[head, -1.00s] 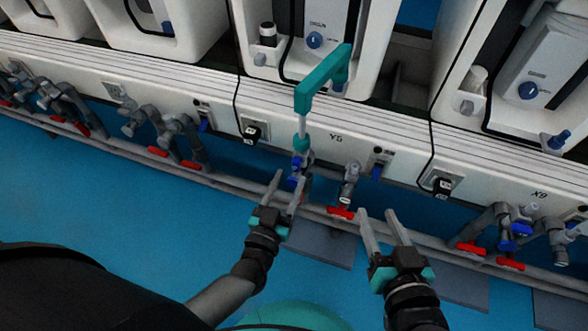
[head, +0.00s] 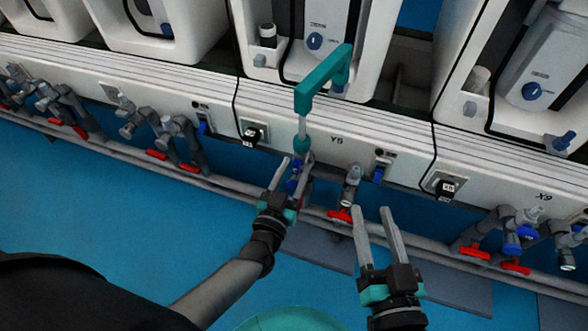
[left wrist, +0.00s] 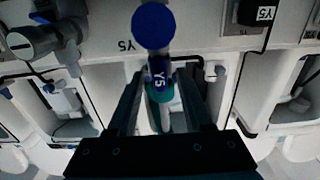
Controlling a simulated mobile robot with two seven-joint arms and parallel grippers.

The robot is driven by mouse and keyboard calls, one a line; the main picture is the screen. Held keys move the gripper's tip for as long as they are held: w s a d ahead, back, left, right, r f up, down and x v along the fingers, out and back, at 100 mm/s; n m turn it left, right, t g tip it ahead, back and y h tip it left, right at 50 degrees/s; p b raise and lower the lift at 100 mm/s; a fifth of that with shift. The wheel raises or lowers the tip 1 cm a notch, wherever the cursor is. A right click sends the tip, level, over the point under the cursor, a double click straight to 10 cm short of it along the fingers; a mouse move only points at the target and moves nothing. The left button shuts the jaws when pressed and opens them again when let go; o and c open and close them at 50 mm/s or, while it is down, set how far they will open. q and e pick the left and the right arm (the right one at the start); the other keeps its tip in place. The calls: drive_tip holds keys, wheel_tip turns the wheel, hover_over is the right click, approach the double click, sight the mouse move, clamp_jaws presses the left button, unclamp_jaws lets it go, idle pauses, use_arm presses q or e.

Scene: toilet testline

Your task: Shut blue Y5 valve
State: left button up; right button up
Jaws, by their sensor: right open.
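The blue Y5 valve shows in the left wrist view as a round blue knob (left wrist: 153,25) with a blue part labelled Y5 just below it. In the head view the blue valve (head: 293,186) is small and partly hidden by my left gripper (head: 290,172). My left gripper is open, with one finger on each side of the valve; I cannot tell if they touch it. In the left wrist view the left gripper's fingers (left wrist: 160,88) frame the Y5 label. My right gripper (head: 371,210) is open and empty, in front of and right of the Y5 pipes.
A teal L-shaped piece (head: 318,82) on a rod stands above the valve. A red-handled valve (head: 340,215) lies between my grippers. Pipes (head: 400,236) run along the white panel (head: 400,136). The blue floor (head: 130,220) at left is clear.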

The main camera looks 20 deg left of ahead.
use_arm(q)
clamp_jaws()
idle(0.5)
